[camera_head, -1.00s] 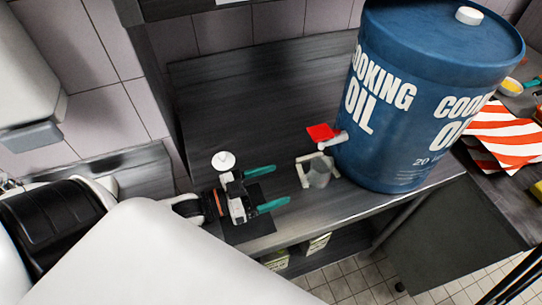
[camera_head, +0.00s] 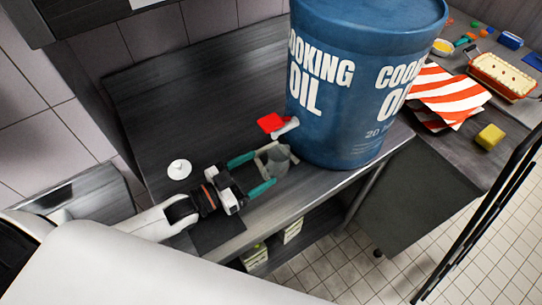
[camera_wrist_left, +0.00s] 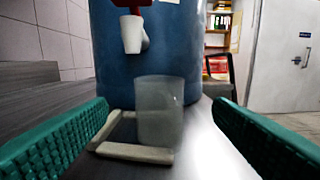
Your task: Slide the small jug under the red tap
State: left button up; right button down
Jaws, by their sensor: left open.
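The small jug (camera_head: 277,162) is a translucent grey vessel with a pale square handle (camera_wrist_left: 133,152). It stands upright on the metal counter in front of the blue cooking oil drum (camera_head: 340,130). The red tap (camera_head: 270,122) with its white spout (camera_head: 286,127) sticks out from the drum's left side. In the left wrist view the jug (camera_wrist_left: 160,112) stands below and slightly right of the spout (camera_wrist_left: 132,34). My left gripper (camera_head: 251,173) is open, its green fingers on either side of the jug's handle, apart from the jug body. My right gripper is not in view.
A white round lid-like disc (camera_head: 179,169) lies on the counter left of my gripper. A dark mat (camera_head: 218,236) lies at the front edge. Striped cloth (camera_head: 445,95), a yellow sponge (camera_head: 489,137) and a filled dish (camera_head: 503,75) lie on the right counter.

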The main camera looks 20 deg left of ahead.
aim_at(270, 152)
pick_arm(q)
jog(key=p+x, duration=0.1)
jog(key=x, duration=0.4)
jog(key=shift+w+d, duration=0.25)
jog(key=shift+w, duration=0.05)
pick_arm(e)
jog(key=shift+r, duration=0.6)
pick_arm(q)
jog(key=c, duration=1.1)
jog(key=shift+w+a, duration=0.5)
jog(key=shift+w, duration=0.1)
jog(key=shift+w+a+f, duration=0.1)
jog(key=shift+w+a, duration=0.5)
jog(key=shift+w, duration=0.05)
jog(key=shift+s, duration=0.1)
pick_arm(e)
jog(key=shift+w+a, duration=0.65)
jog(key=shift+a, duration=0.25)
pick_arm(q)
jog(key=o, duration=1.1)
jog(key=shift+d, duration=0.15)
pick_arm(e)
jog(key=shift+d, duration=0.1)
